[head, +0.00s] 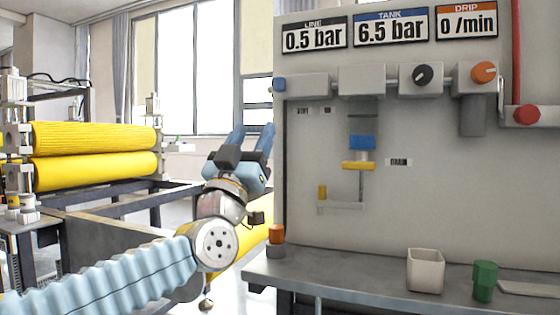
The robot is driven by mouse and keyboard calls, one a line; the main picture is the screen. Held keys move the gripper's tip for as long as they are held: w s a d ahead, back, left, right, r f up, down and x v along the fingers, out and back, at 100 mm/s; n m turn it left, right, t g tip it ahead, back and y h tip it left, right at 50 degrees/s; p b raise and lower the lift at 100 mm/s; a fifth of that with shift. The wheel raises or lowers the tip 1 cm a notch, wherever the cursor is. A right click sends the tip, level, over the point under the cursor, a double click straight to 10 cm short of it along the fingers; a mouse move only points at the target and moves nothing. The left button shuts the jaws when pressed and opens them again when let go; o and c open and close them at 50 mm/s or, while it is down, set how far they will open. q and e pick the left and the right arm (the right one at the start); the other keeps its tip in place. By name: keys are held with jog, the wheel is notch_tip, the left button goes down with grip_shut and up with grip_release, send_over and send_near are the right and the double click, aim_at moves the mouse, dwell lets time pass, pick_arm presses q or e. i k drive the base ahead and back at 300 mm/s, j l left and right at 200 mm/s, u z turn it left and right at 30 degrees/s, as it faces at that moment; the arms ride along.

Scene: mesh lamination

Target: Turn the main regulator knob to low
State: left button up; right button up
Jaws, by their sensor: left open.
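A black round knob (423,75) with a pale pointer mark sits on a grey block on the upright panel. An orange round knob (484,72) sits on the block to its right. No readable label says which of them is the main regulator. My left gripper (253,137) is open and empty, its blue fingers pointing up, left of the panel's edge and apart from both knobs. My right gripper is out of view.
Displays read line 0.5 bar (314,36), tank 6.5 bar (391,27) and drip 0 /min (466,23). A red knob (526,114) is at the right. A ledge (370,283) below bears a white cup (425,271) and a green part (485,281). Yellow rollers (95,137) stand left.

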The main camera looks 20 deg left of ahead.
aim_at(422, 75)
jog(key=k, duration=1)
